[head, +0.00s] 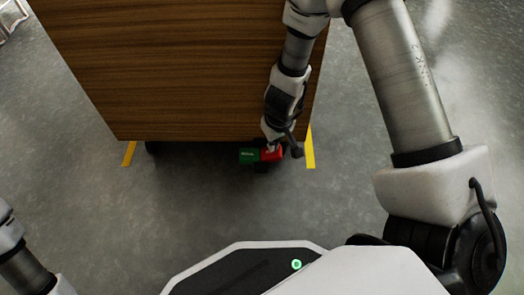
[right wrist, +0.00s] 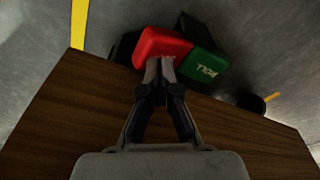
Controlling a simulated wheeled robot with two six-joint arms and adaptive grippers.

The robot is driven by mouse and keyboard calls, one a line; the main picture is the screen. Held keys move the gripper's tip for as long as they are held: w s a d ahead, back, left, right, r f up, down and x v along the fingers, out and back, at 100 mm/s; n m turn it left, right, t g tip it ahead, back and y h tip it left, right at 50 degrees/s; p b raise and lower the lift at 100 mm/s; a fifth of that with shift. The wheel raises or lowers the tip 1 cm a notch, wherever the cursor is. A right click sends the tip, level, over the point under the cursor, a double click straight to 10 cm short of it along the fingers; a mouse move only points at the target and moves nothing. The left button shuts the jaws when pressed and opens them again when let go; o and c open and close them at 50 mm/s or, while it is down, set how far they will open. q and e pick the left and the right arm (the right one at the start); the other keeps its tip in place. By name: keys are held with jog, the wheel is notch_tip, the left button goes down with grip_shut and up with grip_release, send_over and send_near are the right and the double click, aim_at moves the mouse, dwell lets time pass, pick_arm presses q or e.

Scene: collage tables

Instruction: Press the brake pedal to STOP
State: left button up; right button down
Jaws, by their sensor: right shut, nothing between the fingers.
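The brake pedal shows a red half (head: 272,155) and a green half (head: 248,156) side by side, low at the near edge of a wooden cart. My right gripper (head: 271,148) is shut and empty, with its fingertips at the red half. In the right wrist view the shut fingertips (right wrist: 160,62) overlap the lower edge of the red half (right wrist: 160,45). The green half (right wrist: 203,63), with pale lettering, lies to its right. I cannot tell whether the fingertips touch the red half or how far it is pressed. My left gripper is out of view.
The wooden cart top (head: 190,70) fills the upper middle. A dark wheel (head: 152,148) shows under its near left corner. Yellow floor strips (head: 129,153) and (head: 310,150) flank the cart. The grey floor in front is clear.

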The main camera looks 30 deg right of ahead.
jog(key=shift+f, duration=1.1)
dwell(0.3)
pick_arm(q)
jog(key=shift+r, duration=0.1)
pick_arm(e)
notch_tip(320, 180, up, 5)
jog(key=p, duration=0.6)
jog(key=shift+r, duration=0.15)
jog(key=shift+r+p, duration=0.95)
jog(key=shift+p, duration=0.15)
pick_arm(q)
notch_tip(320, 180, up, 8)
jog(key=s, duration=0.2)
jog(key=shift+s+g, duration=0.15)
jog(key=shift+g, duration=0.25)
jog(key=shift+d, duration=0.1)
pick_arm(e)
jog(key=shift+f, duration=0.1)
